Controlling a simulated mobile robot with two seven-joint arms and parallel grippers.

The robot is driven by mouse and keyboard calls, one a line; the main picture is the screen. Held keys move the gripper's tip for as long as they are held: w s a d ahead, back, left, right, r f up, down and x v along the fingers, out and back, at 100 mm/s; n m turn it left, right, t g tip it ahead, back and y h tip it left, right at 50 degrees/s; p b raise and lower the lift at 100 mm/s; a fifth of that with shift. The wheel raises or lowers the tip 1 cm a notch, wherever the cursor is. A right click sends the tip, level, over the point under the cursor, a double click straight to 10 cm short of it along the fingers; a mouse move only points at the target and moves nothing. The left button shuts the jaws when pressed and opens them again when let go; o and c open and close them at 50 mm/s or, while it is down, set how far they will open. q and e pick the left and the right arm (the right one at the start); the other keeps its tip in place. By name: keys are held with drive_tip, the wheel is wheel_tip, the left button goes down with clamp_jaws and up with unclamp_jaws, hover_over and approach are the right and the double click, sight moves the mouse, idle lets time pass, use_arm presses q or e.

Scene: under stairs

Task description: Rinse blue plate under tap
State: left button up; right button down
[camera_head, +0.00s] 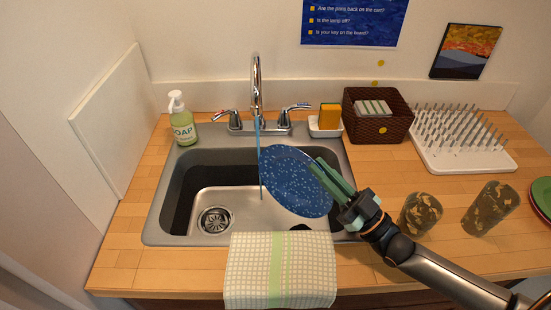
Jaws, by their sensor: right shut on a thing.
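The blue speckled plate (292,182) is tilted above the right half of the sink. My right gripper (318,170) is shut on its right edge, and its fingers cover a little of the rim. The chrome tap (256,82) stands at the back of the sink (152,226). A thin blue stream of water (259,137) falls from its spout and passes at the plate's left edge; I cannot tell whether it touches the plate. The left tap handle (224,115) has a red mark and the right handle (295,107) is plain. My left gripper is not in view.
A checked towel (281,268) hangs over the sink's front edge. A soap bottle (182,122) stands at the back left. A sponge holder (327,124), a brown basket (378,118) and a white drying rack (463,140) line the back right. Two patterned glasses (420,213) stand near my right arm.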

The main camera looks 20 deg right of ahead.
drive_tip(key=s+r+p, duration=0.1)
drive_tip(key=s+r, duration=0.3)
drive_tip(key=s, duration=0.1)
drive_tip(key=shift+d+p, duration=0.4)
